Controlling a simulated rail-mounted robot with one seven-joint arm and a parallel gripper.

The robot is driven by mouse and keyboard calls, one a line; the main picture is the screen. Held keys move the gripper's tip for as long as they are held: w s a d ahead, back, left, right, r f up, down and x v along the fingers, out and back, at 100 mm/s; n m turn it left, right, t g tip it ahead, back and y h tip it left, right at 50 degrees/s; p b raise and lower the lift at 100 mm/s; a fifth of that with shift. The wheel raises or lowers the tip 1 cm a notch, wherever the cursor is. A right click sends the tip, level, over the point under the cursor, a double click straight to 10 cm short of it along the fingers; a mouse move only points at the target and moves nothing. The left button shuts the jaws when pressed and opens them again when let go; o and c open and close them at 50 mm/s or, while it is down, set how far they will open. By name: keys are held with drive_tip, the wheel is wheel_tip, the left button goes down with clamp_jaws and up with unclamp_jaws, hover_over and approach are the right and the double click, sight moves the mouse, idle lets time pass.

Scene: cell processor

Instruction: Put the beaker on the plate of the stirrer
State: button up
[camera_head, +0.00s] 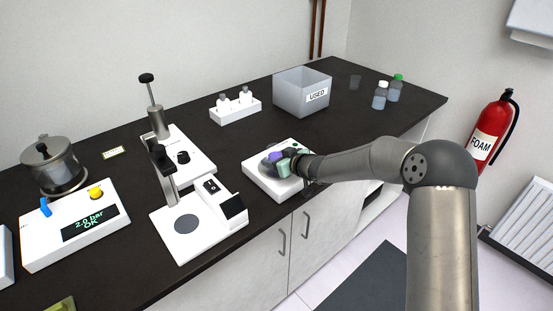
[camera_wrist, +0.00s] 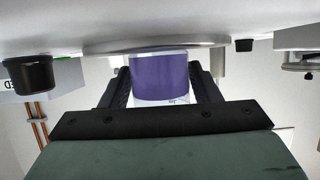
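The beaker (camera_wrist: 160,78) holds purple liquid and sits between the fingers of my gripper (camera_wrist: 162,84) in the wrist view, which is turned upside down. Both fingers appear to press on its sides. In the head view the purple of the beaker (camera_head: 274,157) shows beside my gripper (camera_head: 285,162), partly hidden by it. The white stirrer (camera_head: 259,178) is under the gripper at the counter's front edge. Its round grey plate (camera_wrist: 110,47) is directly at the beaker's base in the wrist view. I cannot tell whether the base touches the plate or hovers just above it.
A grey bin marked USED (camera_head: 290,96) stands behind the stirrer. A white rack with small bottles (camera_head: 235,109) is further left. A white stand device (camera_head: 206,238) is left of the stirrer. Capped bottles (camera_head: 380,98) stand at the back right.

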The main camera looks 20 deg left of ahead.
drive_tip(key=shift+o, duration=0.9)
drive_tip(key=shift+r, duration=0.15)
drive_tip(key=shift+d+r, duration=0.1)
drive_tip(key=shift+r, duration=0.05)
drive_tip(key=s+d+r+m+h, duration=0.2)
drive_tip(key=s+d+m+h, duration=0.3)
drive_tip(key=d, duration=0.7)
drive_tip(key=s+d+r+h, duration=0.25)
drive_tip(key=s+d, duration=0.45)
drive_tip(key=d, duration=0.5)
drive_tip(key=s+d+r+m+h, duration=0.25)
drive_tip(key=s+d+h, duration=0.3)
drive_tip(key=d, duration=0.65)
drive_tip(key=s+d+m+g, duration=0.2)
drive_tip(key=s+g, duration=0.1)
drive_tip(key=s, duration=0.8)
drive_tip(key=s+d+f+m+g+y, duration=0.1)
drive_tip(key=s+m+g, duration=0.1)
drive_tip(key=s, duration=0.9)
drive_tip(key=shift+s+d+g+y+b, duration=0.25)
drive_tip(key=shift+d+g+b, duration=0.2)
drive_tip(key=shift+g, duration=0.25)
